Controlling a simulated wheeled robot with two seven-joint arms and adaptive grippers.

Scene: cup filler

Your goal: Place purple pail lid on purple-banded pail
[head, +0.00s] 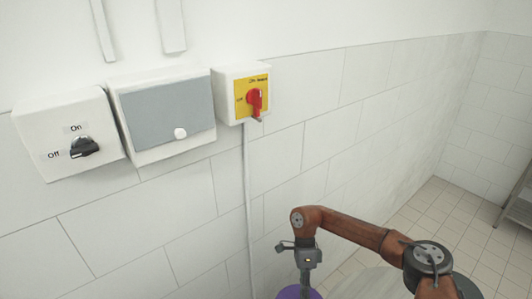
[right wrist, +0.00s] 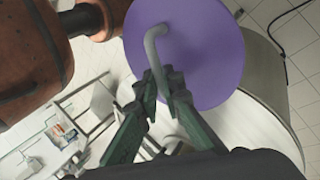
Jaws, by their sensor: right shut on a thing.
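The purple pail lid (right wrist: 190,45) is a round disc with a pale bent handle (right wrist: 152,44). My right gripper (right wrist: 164,82) is shut on that handle, with the fingertips at its lower end. In the head view, part of the lid (head: 297,293) shows at the bottom edge below my right wrist; the fingertips are out of frame there. I cannot make out a purple-banded pail in either view. My left gripper is not in view.
A large pale round surface (right wrist: 245,120) lies behind the lid in the right wrist view. A grey cylindrical side (right wrist: 266,65) shows beyond it. The tiled wall carries a black-knob switch box (head: 70,132), a grey-fronted box (head: 165,115) and a red-handled switch (head: 252,98).

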